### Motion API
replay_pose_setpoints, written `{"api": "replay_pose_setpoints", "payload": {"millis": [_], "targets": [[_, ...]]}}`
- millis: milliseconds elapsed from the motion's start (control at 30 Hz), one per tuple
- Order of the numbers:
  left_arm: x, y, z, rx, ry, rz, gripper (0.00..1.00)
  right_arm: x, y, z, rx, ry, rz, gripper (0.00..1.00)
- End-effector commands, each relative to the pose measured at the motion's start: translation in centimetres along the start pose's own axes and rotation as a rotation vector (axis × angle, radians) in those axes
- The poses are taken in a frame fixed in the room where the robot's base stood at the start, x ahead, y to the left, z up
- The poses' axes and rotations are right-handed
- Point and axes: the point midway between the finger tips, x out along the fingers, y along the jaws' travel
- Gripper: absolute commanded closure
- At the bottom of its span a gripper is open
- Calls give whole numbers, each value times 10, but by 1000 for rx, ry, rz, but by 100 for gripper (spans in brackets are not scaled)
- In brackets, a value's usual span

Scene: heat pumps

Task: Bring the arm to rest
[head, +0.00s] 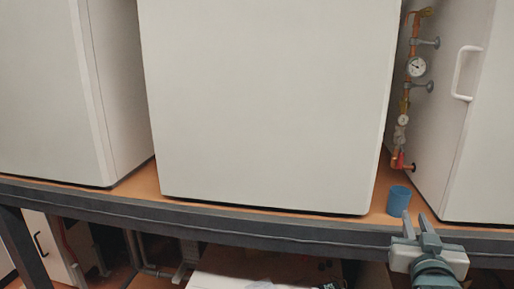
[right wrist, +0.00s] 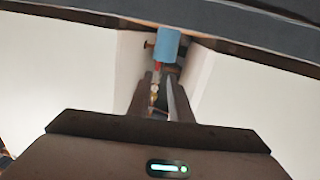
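My right gripper (head: 415,217) is at the lower right of the head view, in front of the shelf's front edge. Its two fingers are apart with nothing between them. In the right wrist view the fingers (right wrist: 161,80) also show a gap, with pipework visible behind it. My left gripper is in neither view.
A wooden shelf (head: 285,216) with a dark metal front beam (head: 240,227) carries large white cabinets (head: 265,95). Copper pipework with gauges (head: 417,67) and a red valve handle (head: 399,160) stands in the gap behind the cup. Pipes and other items lie below the shelf.

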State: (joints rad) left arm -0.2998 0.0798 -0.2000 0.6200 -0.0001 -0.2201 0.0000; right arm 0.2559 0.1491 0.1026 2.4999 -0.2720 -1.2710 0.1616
Motion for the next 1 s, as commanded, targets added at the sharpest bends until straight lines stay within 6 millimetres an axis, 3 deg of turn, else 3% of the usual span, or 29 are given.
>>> {"api": "replay_pose_setpoints", "payload": {"millis": [167, 267, 467, 600, 800, 1000], "targets": [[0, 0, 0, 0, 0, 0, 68, -20, -20, 82, -68, -177, -69, 81], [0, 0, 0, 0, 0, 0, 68, -42, -31, 138, -113, -302, -118, 81], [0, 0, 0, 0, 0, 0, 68, -107, -46, 246, -200, -564, -225, 81], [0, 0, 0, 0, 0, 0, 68, -167, -50, 312, -252, -744, -300, 81], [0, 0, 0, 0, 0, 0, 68, -243, -49, 372, -302, -942, -385, 81], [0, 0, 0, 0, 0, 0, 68, -300, -46, 404, -330, -1075, -444, 81]]}}
